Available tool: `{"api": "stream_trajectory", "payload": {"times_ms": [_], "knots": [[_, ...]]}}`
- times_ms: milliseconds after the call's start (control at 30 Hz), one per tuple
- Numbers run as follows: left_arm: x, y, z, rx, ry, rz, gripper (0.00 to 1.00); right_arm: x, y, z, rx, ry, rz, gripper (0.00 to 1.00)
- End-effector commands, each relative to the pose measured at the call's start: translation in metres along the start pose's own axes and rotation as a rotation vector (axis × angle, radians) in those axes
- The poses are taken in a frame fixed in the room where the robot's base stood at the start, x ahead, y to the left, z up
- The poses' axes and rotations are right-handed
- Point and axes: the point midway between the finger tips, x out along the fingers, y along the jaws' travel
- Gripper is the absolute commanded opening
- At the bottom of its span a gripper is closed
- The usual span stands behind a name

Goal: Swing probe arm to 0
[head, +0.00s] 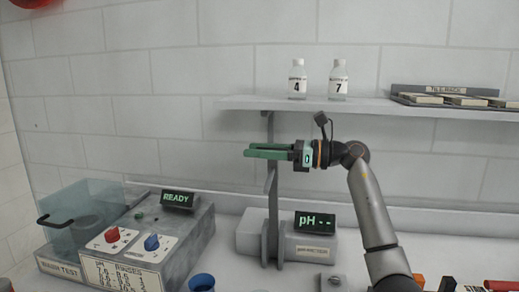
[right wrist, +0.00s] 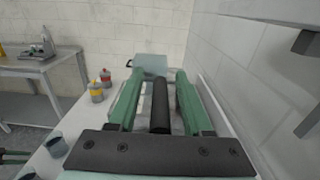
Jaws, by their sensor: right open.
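The pH meter (head: 314,247) sits on the bench with a display (head: 315,222) reading "pH --". A grey upright piece (head: 272,205) rises beside it; I cannot tell whether this is the probe arm. My right gripper (head: 246,150) is open, level and pointing left, above the meter and in front of the upright. In the right wrist view its green fingers (right wrist: 155,85) stand apart on both sides of a dark cylinder (right wrist: 160,106); contact is unclear. No position mark 0 for the arm is readable. Dark green strips (right wrist: 14,156) at the wrist view's left edge may be my left gripper.
A shelf (head: 240,103) with bottles marked 4 (head: 297,82) and 7 (head: 339,82) is above and behind the gripper. The washer (head: 150,245) with a "READY" display stands left. A blue cup (head: 202,283) is at the front. Air left of the fingers looks free.

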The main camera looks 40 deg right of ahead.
Motion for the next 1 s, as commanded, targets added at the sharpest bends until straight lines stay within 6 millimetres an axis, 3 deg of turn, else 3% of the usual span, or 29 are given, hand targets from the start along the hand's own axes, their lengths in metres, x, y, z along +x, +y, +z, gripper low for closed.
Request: {"api": "stream_trajectory", "payload": {"times_ms": [100, 533, 1000], "knots": [[0.0004, 0.0003, -0.0009, 0.000, 0.001, 0.001, 0.50, -0.0002, -0.0001, -0.0001, 0.000, 0.000, 0.000, 0.48], [0.0007, 0.0008, -0.0019, 0.000, 0.003, 0.002, 0.50, -0.0005, -0.0001, -0.0001, 0.000, 0.000, 0.000, 0.00], [0.0007, 0.0009, -0.0022, 0.000, 0.003, 0.002, 0.50, -0.0006, -0.0002, -0.0002, 0.001, 0.001, 0.000, 0.00]]}}
